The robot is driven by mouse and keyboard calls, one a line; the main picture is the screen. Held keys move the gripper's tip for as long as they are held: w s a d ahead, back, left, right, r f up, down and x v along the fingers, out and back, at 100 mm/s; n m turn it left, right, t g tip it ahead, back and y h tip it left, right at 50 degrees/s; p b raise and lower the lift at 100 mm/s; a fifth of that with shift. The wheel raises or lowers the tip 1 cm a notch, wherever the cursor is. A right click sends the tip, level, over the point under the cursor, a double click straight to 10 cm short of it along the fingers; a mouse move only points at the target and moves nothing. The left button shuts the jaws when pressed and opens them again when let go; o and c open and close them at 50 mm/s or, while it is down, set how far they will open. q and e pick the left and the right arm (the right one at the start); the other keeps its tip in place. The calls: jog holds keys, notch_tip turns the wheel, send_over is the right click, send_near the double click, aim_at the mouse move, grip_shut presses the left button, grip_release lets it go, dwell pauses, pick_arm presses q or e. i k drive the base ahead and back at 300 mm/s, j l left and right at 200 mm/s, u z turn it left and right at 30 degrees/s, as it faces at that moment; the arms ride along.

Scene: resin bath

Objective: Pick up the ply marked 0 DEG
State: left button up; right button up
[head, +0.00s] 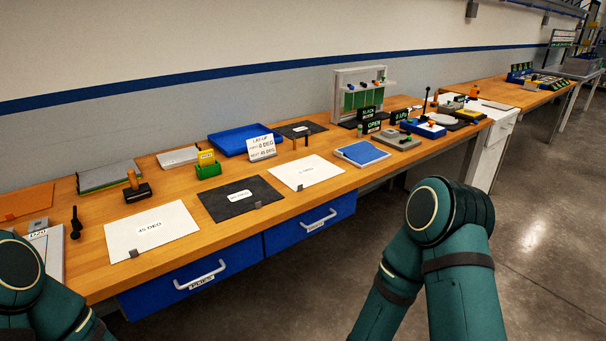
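The ply that appears marked 0 DEG (322,178) is a white sheet lying flat on the wooden bench, right of a black sheet. Its label is small and a little hard to read. A small dark tab (300,188) sits at its front edge. The black ply (222,207) has a white label that looks like 90 DEG. A white ply marked 45 DEG (170,240) lies farther left. Only parts of my two arms show, at the lower left and lower right; both grippers are out of the picture.
A lay-up card (262,149) stands behind the plies, near a blue tray (236,136). A green-and-yellow block (207,168) and a stamp-like tool (138,191) stand behind too. A blue book-like pad (361,154) lies right. Blue drawers (190,280) are below the bench front.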

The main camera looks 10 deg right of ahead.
aim_at(299, 174)
jog(key=l+u, duration=0.1)
jog(key=u, duration=0.65)
jog(key=i+l+u, duration=0.1)
jog(key=l+u, duration=0.65)
jog(key=l, duration=0.2)
jog(key=l+u, duration=0.15)
jog(key=l, duration=0.35)
jog(key=k+l+u, duration=0.15)
jog(key=l, duration=0.3)
